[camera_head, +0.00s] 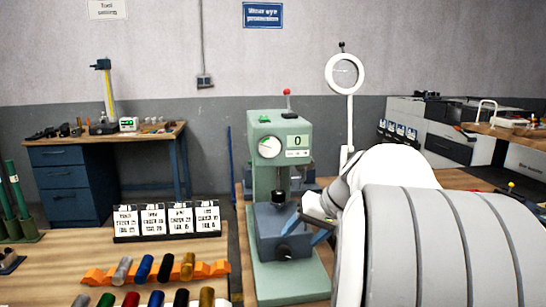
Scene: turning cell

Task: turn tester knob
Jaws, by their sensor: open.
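The tester (266,185) is a pale green upright machine with a round dial, a small display reading 0 and a red-tipped stem on top. A dark blue block (270,222) sits on its green base, and a black knob (284,252) sticks out of the block's front. My gripper (303,236) comes in from the right, at the block's right front, with its blue fingers open. It is close to the knob, just above and right of it. My white arm hides the right side; I cannot tell whether a finger touches the knob.
At the lower left, an orange rack (100,277) holds several coloured cylinders on a wooden bench (60,262). A row of printed cards (167,221) stands behind it. A white ring magnifier (345,92) rises behind my arm. A blue workbench (60,180) stands at the back left.

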